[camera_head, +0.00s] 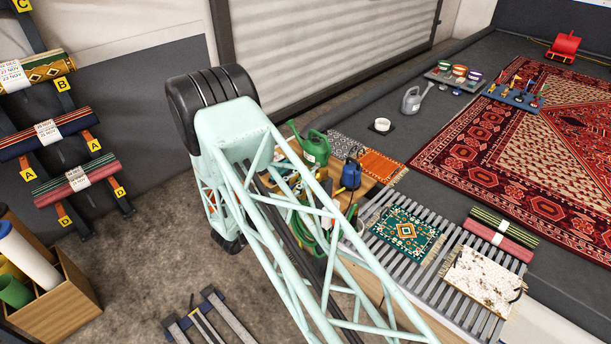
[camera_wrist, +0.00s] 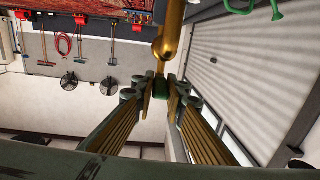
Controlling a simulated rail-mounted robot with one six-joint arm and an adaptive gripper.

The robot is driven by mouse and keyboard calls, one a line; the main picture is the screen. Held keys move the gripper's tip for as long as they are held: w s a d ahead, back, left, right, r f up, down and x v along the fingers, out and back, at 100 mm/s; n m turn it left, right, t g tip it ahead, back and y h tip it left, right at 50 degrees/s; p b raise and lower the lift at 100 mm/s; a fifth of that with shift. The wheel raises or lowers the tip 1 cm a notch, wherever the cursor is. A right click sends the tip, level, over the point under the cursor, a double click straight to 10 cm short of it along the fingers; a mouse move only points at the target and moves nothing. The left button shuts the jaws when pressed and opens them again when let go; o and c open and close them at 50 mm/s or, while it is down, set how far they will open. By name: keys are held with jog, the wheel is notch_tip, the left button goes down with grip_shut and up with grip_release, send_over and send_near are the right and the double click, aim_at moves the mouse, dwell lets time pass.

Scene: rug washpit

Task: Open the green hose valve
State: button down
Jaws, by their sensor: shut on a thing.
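In the wrist view, my gripper (camera_wrist: 160,88) has its two fingers brought together on a small dark green piece (camera_wrist: 172,102), which looks like the handle of the green hose valve. A brass pipe or tap body (camera_wrist: 169,38) comes down from the top of the view and ends right at the fingertips. The pads hide most of the handle, so its angle cannot be told. In the head view, my arm covers the gripper and the valve. Part of a green hose (camera_head: 306,236) shows through the arm's lattice.
A green watering can (camera_head: 316,147) and a blue pump bottle (camera_head: 351,174) stand close to my arm on a wooden surface. A slatted rack (camera_head: 397,262) with small rugs lies to the right. A wooden bin (camera_head: 62,306) stands at lower left.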

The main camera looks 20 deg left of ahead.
dwell(0.3)
jog(key=c, duration=2.6)
grip_release()
jog(key=shift+w+d, duration=0.1)
jog(key=v, duration=1.2)
jog(key=shift+r, duration=0.15)
